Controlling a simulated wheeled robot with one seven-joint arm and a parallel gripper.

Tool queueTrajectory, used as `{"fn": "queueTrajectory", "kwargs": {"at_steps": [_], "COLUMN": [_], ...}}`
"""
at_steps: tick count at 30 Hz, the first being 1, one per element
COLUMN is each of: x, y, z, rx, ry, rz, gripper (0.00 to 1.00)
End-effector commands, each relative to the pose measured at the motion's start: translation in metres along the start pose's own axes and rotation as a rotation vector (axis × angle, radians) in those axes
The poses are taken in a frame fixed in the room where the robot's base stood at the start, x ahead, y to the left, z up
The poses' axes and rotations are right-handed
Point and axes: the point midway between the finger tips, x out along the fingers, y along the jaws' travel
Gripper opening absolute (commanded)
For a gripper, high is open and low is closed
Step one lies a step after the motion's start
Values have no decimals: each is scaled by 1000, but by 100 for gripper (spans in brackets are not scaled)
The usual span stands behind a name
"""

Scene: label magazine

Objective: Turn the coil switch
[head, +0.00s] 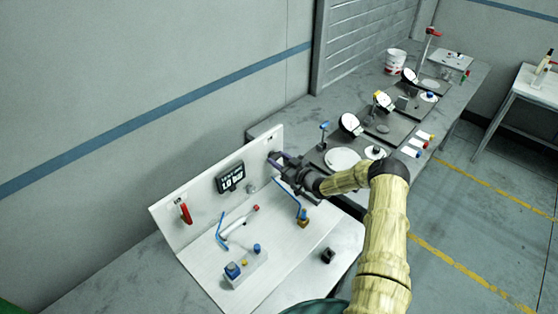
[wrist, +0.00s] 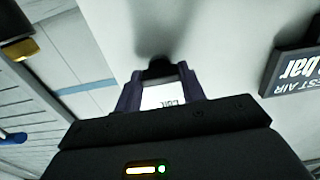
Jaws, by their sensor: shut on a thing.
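The coil switch (wrist: 158,70) is a dark knob on the upright white panel (head: 205,205), seen in the wrist view between my fingertips. A small white label (wrist: 160,97) with upside-down lettering, which seems to read "coil", shows between the fingers. My gripper (wrist: 159,82) is shut on the switch, one finger on each side. In the head view my gripper (head: 276,160) reaches the panel's upper right part. The switch itself is mostly hidden there by the fingers. I cannot tell which way the switch is turned.
A black display (head: 230,178) reading in bar hangs left of my gripper. A red lever (head: 186,213) is at the panel's left end. Blue-handled fittings (head: 222,231) and a valve block (head: 240,267) stand on the board below. Gauges and discs (head: 343,158) crowd the bench to the right.

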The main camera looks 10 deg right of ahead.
Motion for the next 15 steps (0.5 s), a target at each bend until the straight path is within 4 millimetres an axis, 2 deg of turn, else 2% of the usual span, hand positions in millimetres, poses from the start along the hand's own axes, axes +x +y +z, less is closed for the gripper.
{"fn": "queueTrajectory", "kwargs": {"at_steps": [8, 15], "x": [0, 0], "y": [0, 0], "z": [4, 7], "rx": [-95, -256], "ry": [0, 0], "rz": [-1, -1], "gripper": [17, 17]}}
